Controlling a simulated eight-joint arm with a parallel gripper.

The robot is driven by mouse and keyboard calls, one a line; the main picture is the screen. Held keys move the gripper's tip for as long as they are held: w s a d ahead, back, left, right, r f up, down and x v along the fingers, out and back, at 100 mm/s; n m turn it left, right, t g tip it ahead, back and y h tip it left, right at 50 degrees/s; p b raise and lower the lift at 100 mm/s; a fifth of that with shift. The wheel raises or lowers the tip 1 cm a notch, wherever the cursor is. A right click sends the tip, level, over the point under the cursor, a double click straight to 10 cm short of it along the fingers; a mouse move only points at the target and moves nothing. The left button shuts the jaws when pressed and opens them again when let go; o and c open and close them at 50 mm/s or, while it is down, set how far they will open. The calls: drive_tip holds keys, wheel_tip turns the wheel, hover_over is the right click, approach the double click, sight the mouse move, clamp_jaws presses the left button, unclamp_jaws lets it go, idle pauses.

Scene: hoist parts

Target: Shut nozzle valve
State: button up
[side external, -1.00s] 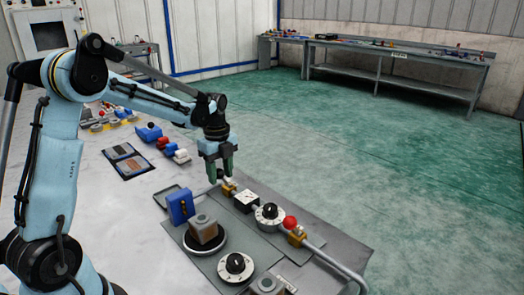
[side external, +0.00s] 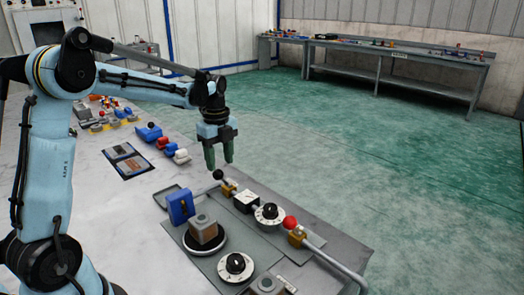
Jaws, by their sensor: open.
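Two brass valves sit on the pipe of the grey panel; I cannot tell by label which one is the nozzle valve. The nearer brass valve (side external: 297,237) has a red ball knob (side external: 290,222). The farther brass valve (side external: 229,187) has a lever with a black ball knob (side external: 218,174). My gripper (side external: 219,164) points down with its two dark green fingers apart and empty. It is just above the black knob and appears apart from it. The red knob is to the right of and nearer than my gripper.
A blue box (side external: 180,206), a brown block (side external: 204,230) on a round plate and another dial (side external: 235,266) are nearer. Several small parts lie farther back.

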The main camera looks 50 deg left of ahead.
drive_tip(key=shift+w+r, duration=0.1)
drive_tip(key=shift+r, duration=1.75)
drive_tip(key=shift+d, duration=0.15)
drive_tip(key=s+d+n+t, duration=0.7)
drive_tip(key=s+d+n, duration=0.5)
drive_tip(key=d+n, duration=0.3)
drive_tip(key=f+n, duration=0.1)
drive_tip(key=n, duration=0.2)
drive_tip(key=shift+s, duration=0.25)
drive_tip(key=shift+d, duration=0.1)
